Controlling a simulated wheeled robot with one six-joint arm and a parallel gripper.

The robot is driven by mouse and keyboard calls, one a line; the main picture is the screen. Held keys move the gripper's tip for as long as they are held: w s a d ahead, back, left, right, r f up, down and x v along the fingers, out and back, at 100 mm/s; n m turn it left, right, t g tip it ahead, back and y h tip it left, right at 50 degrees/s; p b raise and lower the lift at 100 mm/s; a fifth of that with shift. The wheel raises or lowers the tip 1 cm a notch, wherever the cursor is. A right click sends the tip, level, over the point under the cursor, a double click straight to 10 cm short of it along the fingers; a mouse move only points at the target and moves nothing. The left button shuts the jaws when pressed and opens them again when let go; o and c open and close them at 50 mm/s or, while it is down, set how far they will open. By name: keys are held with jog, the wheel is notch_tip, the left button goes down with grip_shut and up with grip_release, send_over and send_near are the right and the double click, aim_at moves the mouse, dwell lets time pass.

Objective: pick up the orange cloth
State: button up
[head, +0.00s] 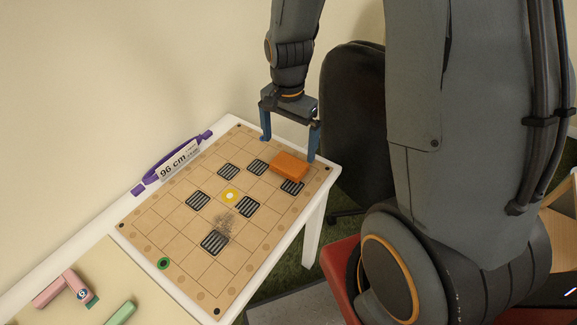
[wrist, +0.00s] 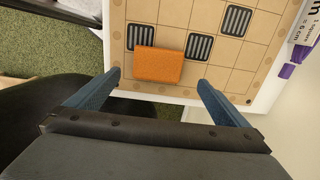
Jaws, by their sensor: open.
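The orange cloth (head: 289,166) lies as a folded block on the far right part of the board, partly covering a striped square. In the wrist view the cloth (wrist: 158,65) lies flat, ahead of and between my fingers. My gripper (head: 290,146) is open, with its blue fingers apart, above the far end of the table. In the wrist view the fingers of my gripper (wrist: 158,82) are spread wider than the cloth, and nothing is held between them.
A purple item with a "96 cm" label (head: 174,161) lies along the wall side. A black chair (head: 352,120) stands beyond the table.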

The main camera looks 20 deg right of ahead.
aim_at(289, 163)
jog(key=f, duration=0.2)
jog(key=s+f+p, duration=0.1)
jog(key=f, duration=0.1)
jog(key=shift+f, duration=0.2)
jog(key=shift+w+f, duration=0.1)
jog(key=shift+f, duration=0.6)
jog(key=c, duration=1.2)
jog(key=shift+r, duration=0.1)
jog(key=shift+r+b, duration=0.45)
jog(key=shift+r, duration=4.5)
